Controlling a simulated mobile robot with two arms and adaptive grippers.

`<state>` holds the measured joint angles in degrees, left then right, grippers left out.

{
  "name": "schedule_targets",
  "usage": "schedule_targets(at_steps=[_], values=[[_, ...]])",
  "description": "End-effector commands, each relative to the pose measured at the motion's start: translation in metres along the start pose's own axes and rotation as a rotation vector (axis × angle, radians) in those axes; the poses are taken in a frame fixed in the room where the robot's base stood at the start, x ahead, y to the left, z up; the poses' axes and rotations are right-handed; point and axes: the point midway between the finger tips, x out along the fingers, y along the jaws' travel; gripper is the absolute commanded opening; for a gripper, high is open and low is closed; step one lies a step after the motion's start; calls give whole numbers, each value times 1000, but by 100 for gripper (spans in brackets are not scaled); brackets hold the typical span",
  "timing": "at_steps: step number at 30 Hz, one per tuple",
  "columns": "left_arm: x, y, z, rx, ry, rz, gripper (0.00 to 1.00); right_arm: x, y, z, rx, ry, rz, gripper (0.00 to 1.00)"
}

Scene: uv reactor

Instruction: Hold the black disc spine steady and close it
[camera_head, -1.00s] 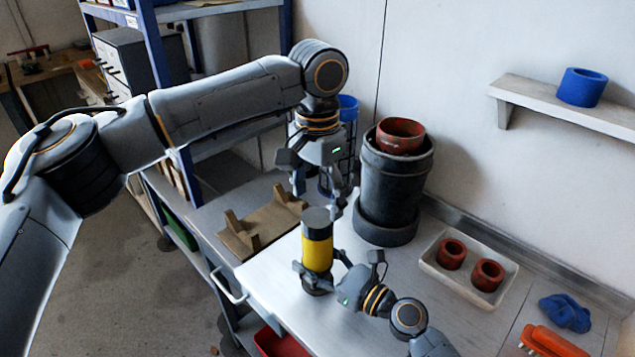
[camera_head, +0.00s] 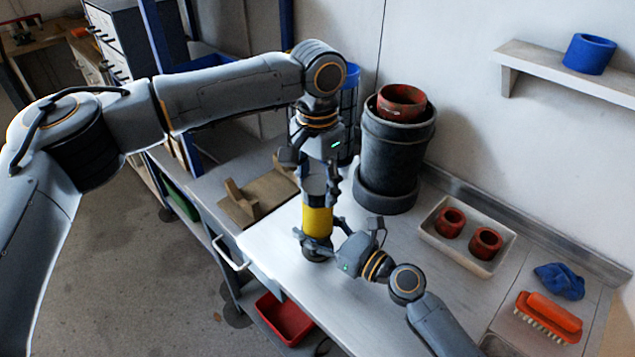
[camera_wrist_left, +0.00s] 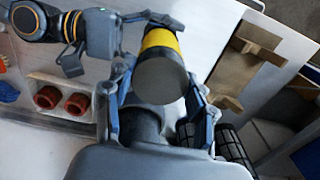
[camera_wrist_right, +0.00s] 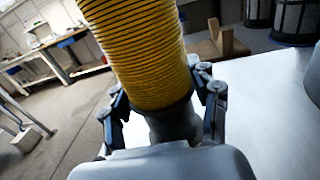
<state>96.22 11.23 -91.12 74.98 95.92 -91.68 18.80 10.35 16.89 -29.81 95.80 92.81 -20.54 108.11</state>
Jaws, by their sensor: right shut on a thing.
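The disc spine stands upright on the bench: a yellow ribbed disc stack (camera_head: 317,220) with a dark round cap (camera_wrist_left: 162,82) and a black lower part (camera_wrist_right: 174,122). My right gripper (camera_head: 318,243) is shut on the spine's black lower part, just below the yellow stack. My left gripper (camera_head: 320,190) points down over the top, with one finger on each side of the cap. It looks open, with the cap between its fingers; contact cannot be told. In the head view the left gripper mostly hides the cap.
A black canister (camera_head: 392,150) with a red ring (camera_head: 401,100) stands close behind on the right. A wooden cradle (camera_head: 262,196) lies to the left. A white tray (camera_head: 462,258) with two red rings, a blue cloth (camera_head: 560,281) and an orange brush (camera_head: 548,318) are to the right.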

Motion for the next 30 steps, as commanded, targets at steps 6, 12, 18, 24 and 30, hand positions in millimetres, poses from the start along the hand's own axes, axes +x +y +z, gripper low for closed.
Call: schedule_targets(at_steps=[6, 12, 18, 24, 30], values=[[0, 0, 0, 7, 0, 0, 17, 0, 0, 0, 0, 0, 0, 0], [0, 0, 0, 7, 0, 0, 81, 0, 0, 0, 0, 0, 0, 0], [0, 0, 0, 7, 0, 0, 81, 0, 0, 0, 0, 0, 0, 0], [-11, 0, -1, 7, 3, 1, 81, 0, 0, 0, 0, 0, 0, 0], [-49, 1, -1, 8, 3, 0, 81, 0, 0, 0, 0, 0, 0, 0]])
